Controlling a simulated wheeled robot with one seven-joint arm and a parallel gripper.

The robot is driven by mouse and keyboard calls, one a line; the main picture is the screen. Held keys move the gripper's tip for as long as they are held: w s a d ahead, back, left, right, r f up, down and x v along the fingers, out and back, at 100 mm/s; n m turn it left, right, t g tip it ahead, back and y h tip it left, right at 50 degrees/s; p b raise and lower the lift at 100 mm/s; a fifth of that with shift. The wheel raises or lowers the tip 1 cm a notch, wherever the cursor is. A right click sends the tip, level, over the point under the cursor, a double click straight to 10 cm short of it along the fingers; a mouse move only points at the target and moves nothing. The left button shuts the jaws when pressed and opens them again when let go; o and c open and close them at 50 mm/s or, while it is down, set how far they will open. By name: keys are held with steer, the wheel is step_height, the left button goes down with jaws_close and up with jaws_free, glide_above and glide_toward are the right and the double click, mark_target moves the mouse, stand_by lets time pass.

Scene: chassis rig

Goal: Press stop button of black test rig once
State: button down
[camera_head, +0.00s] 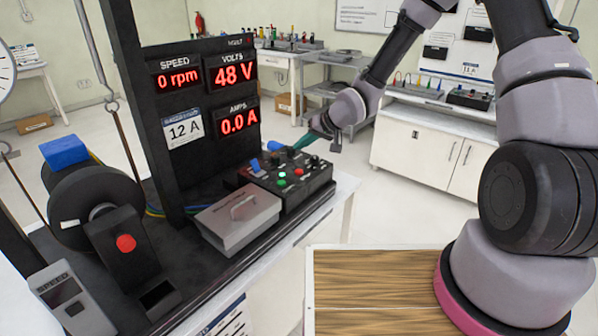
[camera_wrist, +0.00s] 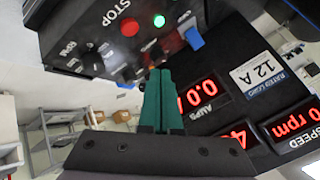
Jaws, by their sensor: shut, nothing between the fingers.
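The black test rig (camera_head: 140,70) stands at the left with a black control box (camera_head: 318,178) on its bench. The red stop button (camera_head: 298,171) sits on the box's top near a lit green lamp (camera_head: 282,174). In the wrist view the red button (camera_wrist: 130,27) is beside the white word STOP, with the lit green lamp (camera_wrist: 159,21) to its right. My gripper (camera_head: 292,145) is shut and empty, its teal fingers above the far side of the box. In the wrist view the fingertips (camera_wrist: 160,73) are below and apart from the red button in the picture.
Red displays (camera_head: 235,72) read 0 rpm, 48 V and 0.0 A. A blue switch (camera_wrist: 193,37) and black knobs are close to my fingertips in the wrist view. A grey lidded box (camera_head: 238,215) stands beside the control box. A wooden-topped surface (camera_head: 375,285) is in front.

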mark_target(301, 172)
steer(key=shift+f, duration=2.95)
steer(key=shift+f, duration=0.15)
steer(key=shift+f, duration=0.25)
steer(key=shift+f, duration=0.45)
stand_by(0.5)
steer(key=shift+r, duration=0.85)
steer(key=shift+r, duration=2.5)
steer(key=shift+d+r, duration=0.1)
